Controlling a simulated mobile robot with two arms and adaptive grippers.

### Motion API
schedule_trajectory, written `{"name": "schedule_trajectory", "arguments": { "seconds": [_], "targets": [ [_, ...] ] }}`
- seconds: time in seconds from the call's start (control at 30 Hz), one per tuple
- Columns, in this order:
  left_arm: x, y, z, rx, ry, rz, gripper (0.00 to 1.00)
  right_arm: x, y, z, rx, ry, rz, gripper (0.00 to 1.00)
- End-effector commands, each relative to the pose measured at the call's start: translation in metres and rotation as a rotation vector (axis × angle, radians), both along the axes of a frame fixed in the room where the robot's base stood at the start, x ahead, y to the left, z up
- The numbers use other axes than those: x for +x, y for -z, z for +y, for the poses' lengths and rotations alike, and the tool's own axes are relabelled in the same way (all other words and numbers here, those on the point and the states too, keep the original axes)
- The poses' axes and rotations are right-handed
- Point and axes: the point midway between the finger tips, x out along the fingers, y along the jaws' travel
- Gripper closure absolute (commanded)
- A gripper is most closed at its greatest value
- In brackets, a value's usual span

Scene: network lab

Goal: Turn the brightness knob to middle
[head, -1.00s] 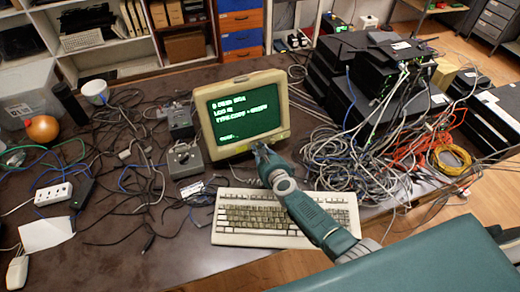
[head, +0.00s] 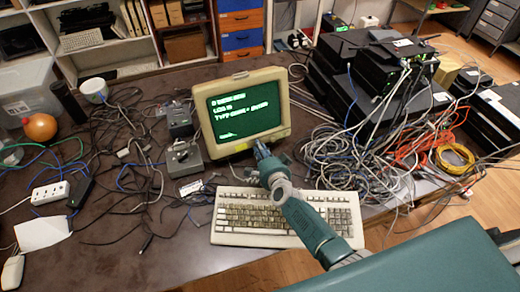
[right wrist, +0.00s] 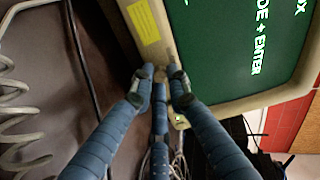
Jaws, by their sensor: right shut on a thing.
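The beige monitor (head: 200,130) stands on the dark desk with green text on its screen. My right gripper (head: 260,146) reaches its lower front edge, above the keyboard. In the right wrist view, the blue fingers of my right gripper (right wrist: 160,76) are closed in on a small brownish round knob (right wrist: 161,75) on the monitor's bezel. The knob is mostly hidden between the fingertips, and its pointer or angle cannot be made out. In the head view the gripper covers it. My left gripper is not in view.
A beige keyboard (head: 240,218) lies under my right arm. Tangled cables (head: 335,158) and stacked black network boxes (head: 345,75) fill the right of the desk. Small grey boxes (head: 184,160) stand left of the monitor. A yellow label (right wrist: 143,21) is on the bezel.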

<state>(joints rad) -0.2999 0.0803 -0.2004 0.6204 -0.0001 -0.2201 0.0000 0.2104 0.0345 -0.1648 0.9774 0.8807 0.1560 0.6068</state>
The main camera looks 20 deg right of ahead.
Motion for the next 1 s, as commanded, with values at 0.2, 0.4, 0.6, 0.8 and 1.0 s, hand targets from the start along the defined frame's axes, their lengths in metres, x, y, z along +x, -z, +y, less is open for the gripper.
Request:
{"name": "schedule_trajectory", "arguments": {
  "seconds": [0.2, 0.4, 0.6, 0.8, 1.0],
  "targets": [
    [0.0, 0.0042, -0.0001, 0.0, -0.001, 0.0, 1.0, -0.0014, 0.003, 0.0006, -0.123, -0.039, -0.01, 1.0],
    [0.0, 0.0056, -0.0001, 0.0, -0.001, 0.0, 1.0, -0.0013, 0.0026, 0.0006, -0.188, -0.06, -0.016, 1.0],
    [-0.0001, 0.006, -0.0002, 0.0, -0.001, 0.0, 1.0, -0.0012, 0.0024, 0.0007, -0.213, -0.068, -0.019, 1.0],
    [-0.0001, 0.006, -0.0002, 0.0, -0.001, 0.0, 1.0, -0.0013, 0.0023, 0.0007, -0.216, -0.069, -0.019, 1.0],
    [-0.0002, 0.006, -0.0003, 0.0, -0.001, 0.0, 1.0, -0.0012, 0.0024, 0.0008, -0.216, -0.069, -0.019, 0.81]
  ]
}}
